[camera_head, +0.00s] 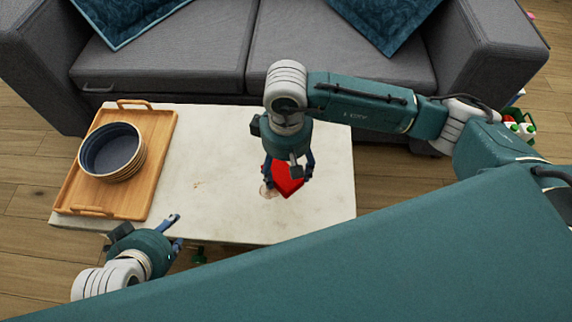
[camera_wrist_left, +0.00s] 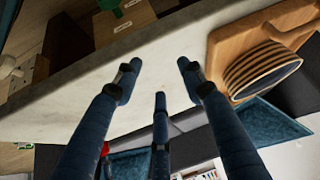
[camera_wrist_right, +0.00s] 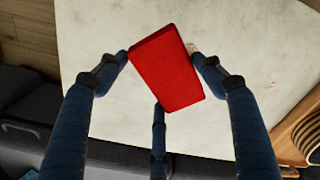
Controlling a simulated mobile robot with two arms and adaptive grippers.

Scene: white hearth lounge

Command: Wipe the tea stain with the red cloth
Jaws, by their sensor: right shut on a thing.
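The red cloth (camera_head: 287,178) is a thick block-like pad, held by my right gripper (camera_head: 289,184) over the front right part of the white table. In the right wrist view the cloth (camera_wrist_right: 168,70) sits between the fingers of my right gripper (camera_wrist_right: 160,75). A brownish tea stain (camera_head: 268,191) shows on the tabletop just left of the cloth; part of it may be hidden by the gripper. I cannot tell whether the cloth touches the table. My left gripper (camera_head: 176,230) is open and empty at the table's front left edge; its spread fingers show in the left wrist view (camera_wrist_left: 158,80).
The pale stone table (camera_head: 225,150) has free room in its middle. A wooden tray (camera_head: 160,150) with stacked dark-blue bowls (camera_head: 112,150) stands on its left. A smaller brown mark (camera_head: 196,184) lies mid-table. A grey sofa (camera_head: 200,50) stands behind.

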